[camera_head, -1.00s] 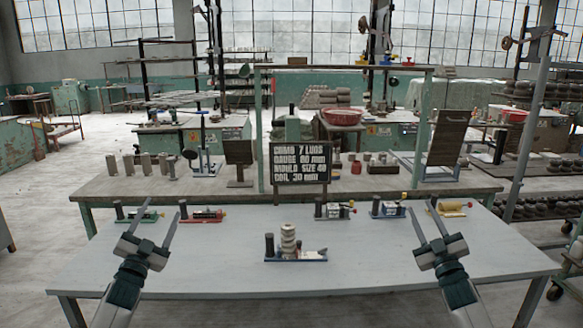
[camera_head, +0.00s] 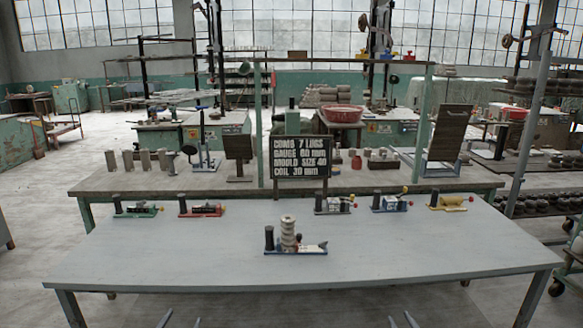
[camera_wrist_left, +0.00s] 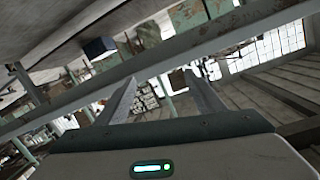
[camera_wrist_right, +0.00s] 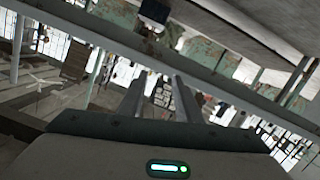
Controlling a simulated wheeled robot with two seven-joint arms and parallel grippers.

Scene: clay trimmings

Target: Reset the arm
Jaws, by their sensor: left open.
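My left gripper (camera_head: 181,320) shows only its two fingertips at the bottom edge of the head view, in front of the table's near edge. They are apart, and in the left wrist view its fingers (camera_wrist_left: 160,98) stand apart with nothing between them. My right gripper (camera_head: 401,320) also shows only its fingertips at the bottom edge, right of centre. In the right wrist view its fingers (camera_wrist_right: 158,98) are apart and empty. Both wrist views look at the table's underside and edge from below. The rest of both arms is out of the head view.
The grey table (camera_head: 400,250) lies ahead. A blue-based fixture with stacked pale pieces (camera_head: 288,238) stands mid-table. A lettered sign (camera_head: 299,158) stands behind. The front tabletop is bare.

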